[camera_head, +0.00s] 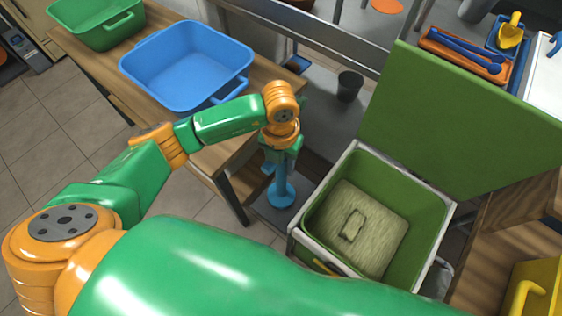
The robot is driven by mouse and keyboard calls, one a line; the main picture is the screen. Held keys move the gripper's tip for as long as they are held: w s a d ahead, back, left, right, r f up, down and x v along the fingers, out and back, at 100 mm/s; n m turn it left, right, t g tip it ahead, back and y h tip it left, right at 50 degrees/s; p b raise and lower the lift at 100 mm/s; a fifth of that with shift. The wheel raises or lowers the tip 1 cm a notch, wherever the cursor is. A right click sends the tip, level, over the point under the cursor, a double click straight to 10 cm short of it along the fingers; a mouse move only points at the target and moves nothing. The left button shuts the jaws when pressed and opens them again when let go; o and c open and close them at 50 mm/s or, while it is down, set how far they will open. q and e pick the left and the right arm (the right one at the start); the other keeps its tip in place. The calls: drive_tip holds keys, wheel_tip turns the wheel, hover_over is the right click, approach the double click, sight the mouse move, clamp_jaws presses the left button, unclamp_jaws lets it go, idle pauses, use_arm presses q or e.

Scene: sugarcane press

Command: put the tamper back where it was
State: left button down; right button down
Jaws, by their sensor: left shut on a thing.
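The blue tamper (281,193) hangs below my left gripper (280,162), with its round foot downward. My left gripper points down and is shut on the tamper's upper part, which the fingers partly hide. The tamper is left of the green bin, over or on a dark low surface (268,213). I cannot tell whether the foot touches that surface. My right gripper is not in view.
The open green bin (324,200) holds pale pressed material with a small block on top. Its green lid (460,115) stands up behind. A wooden table with a blue tub (185,62) and a green tub (95,25) is at left. A dark cup (349,87) stands behind.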

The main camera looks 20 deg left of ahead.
use_arm(q)
drive_tip(key=shift+c, duration=2.2)
unclamp_jaws()
drive_tip(key=shift+f, duration=0.1)
wheel_tip(320, 180, up, 12)
drive_tip(key=shift+f+p, duration=0.1)
drive_tip(key=shift+p, duration=0.75)
drive_tip(key=shift+r, duration=0.3)
